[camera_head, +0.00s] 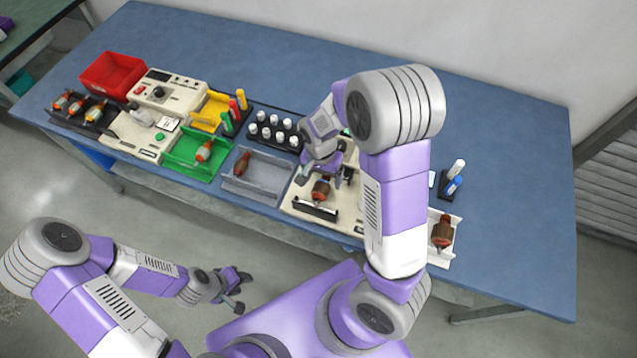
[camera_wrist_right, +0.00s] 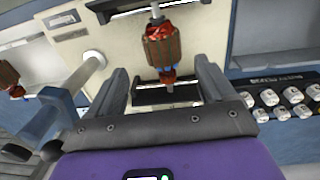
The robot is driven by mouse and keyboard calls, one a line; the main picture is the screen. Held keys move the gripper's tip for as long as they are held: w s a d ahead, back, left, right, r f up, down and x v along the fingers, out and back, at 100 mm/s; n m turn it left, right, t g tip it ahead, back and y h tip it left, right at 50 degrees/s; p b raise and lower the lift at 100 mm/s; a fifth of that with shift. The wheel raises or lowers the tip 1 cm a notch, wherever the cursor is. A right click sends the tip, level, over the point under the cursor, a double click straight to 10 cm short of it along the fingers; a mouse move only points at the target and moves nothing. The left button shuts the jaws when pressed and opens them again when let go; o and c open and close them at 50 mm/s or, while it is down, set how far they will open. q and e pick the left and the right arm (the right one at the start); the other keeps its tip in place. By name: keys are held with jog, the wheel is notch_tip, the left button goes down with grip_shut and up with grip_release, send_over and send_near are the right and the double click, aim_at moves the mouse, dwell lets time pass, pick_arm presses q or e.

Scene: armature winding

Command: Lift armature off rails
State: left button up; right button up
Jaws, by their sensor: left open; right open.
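The armature (camera_head: 321,190), with a brown core and red-orange windings, lies across the dark rails (camera_head: 314,209) of a cream fixture on the blue table. In the right wrist view the armature (camera_wrist_right: 163,46) shows ahead of my right gripper (camera_wrist_right: 168,72), lined up between its fingers. My right gripper (camera_head: 319,172) is open and close to the armature; the fingers do not appear closed on it. In the head view my right arm hides part of the fixture. My left gripper (camera_head: 238,290) is open and empty, off the table's front edge over the floor.
To the left stand a grey tray (camera_head: 268,189) with one armature, a green tray (camera_head: 181,164), a yellow bin (camera_head: 207,116), a red bin (camera_head: 104,84) and a black rack of white-capped bottles (camera_head: 275,143). At right, another armature (camera_head: 442,232) lies in a light tray. The table's right end is clear.

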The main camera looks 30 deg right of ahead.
aim_at(321, 184)
notch_tip(321, 184, down, 5)
jog(key=shift+a+f+b, duration=0.1)
jog(key=shift+a+b, duration=0.05)
jog(key=shift+b, duration=0.3)
jog(key=shift+c, duration=0.5)
jog(key=c, duration=1.3)
